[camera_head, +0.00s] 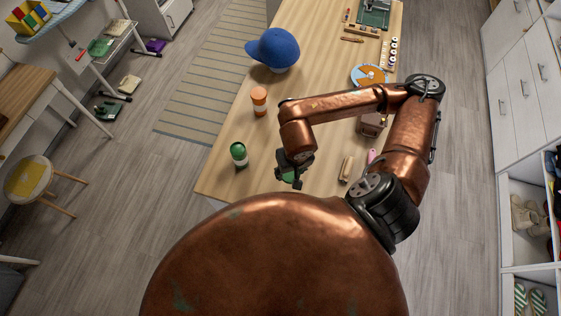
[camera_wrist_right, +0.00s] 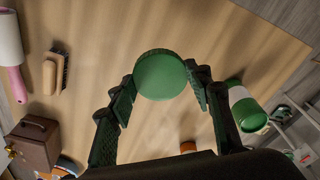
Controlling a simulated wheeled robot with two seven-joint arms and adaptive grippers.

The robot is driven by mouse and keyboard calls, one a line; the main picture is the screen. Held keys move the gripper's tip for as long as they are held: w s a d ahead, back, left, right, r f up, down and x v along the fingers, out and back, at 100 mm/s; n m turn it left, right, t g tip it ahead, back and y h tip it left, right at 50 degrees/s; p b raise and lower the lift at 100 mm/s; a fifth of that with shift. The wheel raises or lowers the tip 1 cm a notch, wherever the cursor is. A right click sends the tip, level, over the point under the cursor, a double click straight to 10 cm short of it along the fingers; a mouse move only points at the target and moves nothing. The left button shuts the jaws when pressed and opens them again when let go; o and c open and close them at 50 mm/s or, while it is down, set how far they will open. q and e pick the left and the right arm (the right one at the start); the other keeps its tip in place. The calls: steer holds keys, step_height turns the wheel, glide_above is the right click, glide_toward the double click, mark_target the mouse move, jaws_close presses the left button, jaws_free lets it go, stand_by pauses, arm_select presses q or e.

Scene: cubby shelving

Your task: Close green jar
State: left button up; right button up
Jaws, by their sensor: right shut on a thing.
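The green jar (camera_head: 239,154) stands upright near the left front of the wooden table, with a pale band around its green body. It also shows at the right of the right wrist view (camera_wrist_right: 240,103). My right gripper (camera_head: 290,174) is to the right of the jar, apart from it, near the table's front edge. It is shut on a round green lid (camera_wrist_right: 160,75), which sits flat between the fingertips. A bit of the green lid shows under the gripper in the head view. My left gripper is not in view.
An orange jar (camera_head: 259,101) and a blue cap (camera_head: 273,49) stand behind the green jar. A brush (camera_head: 346,168), a pink-handled roller (camera_wrist_right: 14,60) and a brown box (camera_wrist_right: 34,142) lie to the right. The tabletop between the lid and the green jar is clear.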

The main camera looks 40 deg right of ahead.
arm_select(q)
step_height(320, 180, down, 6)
steer(key=b, duration=0.5)
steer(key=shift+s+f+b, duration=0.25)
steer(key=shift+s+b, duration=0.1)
steer(key=shift+b, duration=0.05)
arm_select(e)
steer(key=w+a+n, duration=0.3)
steer(key=w+a, duration=0.1)
steer(key=w, duration=0.9)
steer(key=shift+w, duration=0.3)
steer(key=shift+a, duration=0.1)
